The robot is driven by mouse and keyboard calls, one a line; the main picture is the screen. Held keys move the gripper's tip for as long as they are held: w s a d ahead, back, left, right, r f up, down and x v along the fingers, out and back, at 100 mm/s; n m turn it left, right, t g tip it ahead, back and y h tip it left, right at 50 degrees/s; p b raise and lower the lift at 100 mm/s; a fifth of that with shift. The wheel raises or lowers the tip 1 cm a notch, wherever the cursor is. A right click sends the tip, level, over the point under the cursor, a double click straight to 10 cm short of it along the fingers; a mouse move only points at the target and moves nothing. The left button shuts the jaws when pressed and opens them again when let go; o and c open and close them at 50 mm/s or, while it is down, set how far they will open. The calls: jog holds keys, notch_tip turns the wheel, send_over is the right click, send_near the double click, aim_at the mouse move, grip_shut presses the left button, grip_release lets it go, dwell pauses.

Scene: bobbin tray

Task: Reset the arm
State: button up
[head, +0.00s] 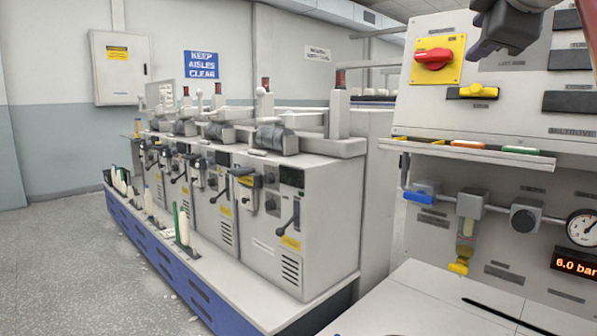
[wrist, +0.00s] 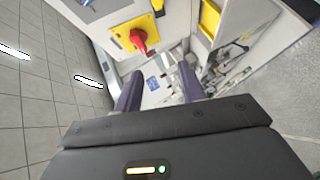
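My gripper (head: 497,30) shows at the top right of the head view, in front of the upper part of the control panel. In the wrist view its two dark fingers (wrist: 158,90) stand well apart with nothing between them, so it is open and empty. The red rotary switch on its yellow plate (head: 433,60) is to the left of my gripper in the head view. The same red switch shows in the wrist view (wrist: 140,40), beyond the fingers. Most of my arm is out of the head view.
The control panel (head: 405,115) fills the right side, with a narrow ledge (head: 470,152), a blue-handled valve (head: 420,195) and a pressure gauge (head: 583,228) reading beside a "6.0 bar" display. A row of grey winding machines (head: 300,240) stands on a blue base at left. The floor (head: 70,265) at far left is clear.

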jog(key=s+a+f+m+g, duration=0.3)
jog(key=s+f+m, duration=0.1)
jog(key=f, duration=1.3)
jog(key=s+a+f+m+g+y, duration=0.1)
jog(key=s+a+f+m+g, duration=0.2)
jog(key=f, duration=1.5)
jog(key=s+a+f+m+g, duration=0.3)
jog(key=s+f+m, duration=0.3)
jog(key=f, duration=1.2)
jog(key=s+a, duration=0.1)
jog(key=s, duration=0.2)
jog(key=shift+s+f+m+y, duration=0.15)
jog(key=shift+s+m+y, duration=0.2)
jog(key=shift+m+y, duration=0.05)
jog(key=shift+c, duration=0.4)
